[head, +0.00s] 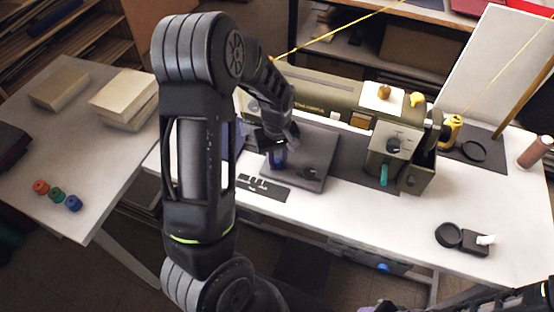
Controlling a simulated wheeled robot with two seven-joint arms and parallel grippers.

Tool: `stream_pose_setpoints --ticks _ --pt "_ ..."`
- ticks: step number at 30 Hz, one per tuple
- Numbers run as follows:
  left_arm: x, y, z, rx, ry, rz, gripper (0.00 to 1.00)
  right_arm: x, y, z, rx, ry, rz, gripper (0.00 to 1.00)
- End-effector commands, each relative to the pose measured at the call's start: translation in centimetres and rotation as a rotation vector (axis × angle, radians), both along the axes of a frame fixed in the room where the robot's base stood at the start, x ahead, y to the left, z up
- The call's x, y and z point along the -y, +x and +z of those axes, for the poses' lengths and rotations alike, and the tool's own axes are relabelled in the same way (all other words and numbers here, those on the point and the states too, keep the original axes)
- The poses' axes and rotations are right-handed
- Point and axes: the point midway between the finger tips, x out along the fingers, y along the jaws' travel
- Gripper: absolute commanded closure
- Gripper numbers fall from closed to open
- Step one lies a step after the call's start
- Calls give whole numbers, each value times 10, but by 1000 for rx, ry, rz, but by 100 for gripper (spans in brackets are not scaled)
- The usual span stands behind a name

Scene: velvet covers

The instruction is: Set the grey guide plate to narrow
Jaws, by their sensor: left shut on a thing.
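The sewing machine (330,92), olive green, stands on the white table. A dark grey plate (318,170) lies in front of it, with a small dark knob (309,173) on top. I cannot tell for sure whether this is the guide plate. My left gripper (278,150) points down over the plate's left part and is shut on a small blue piece (279,158). The fingers and wrist hide most of that piece and how it joins the plate. My right arm shows only at the bottom right edge; its fingers cannot be made out.
A black card with white marks (263,187) lies left of the plate. A black round item (448,235) and a small dark block (476,242) lie on the right. Spools (57,194) and fabric stacks (125,97) sit on the left table. The front middle is clear.

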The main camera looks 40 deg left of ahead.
Motion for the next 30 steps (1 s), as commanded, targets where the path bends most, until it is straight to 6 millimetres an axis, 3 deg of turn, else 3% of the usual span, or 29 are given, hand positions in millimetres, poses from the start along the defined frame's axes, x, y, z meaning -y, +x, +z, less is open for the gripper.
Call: stream_pose_setpoints --ticks 20,30 --pt "0 0 0 0 0 0 100 0 0 0 0 0 0 64" --pt "-20 -6 0 1 1 0 100 0 1 -4 3 2 0 64"
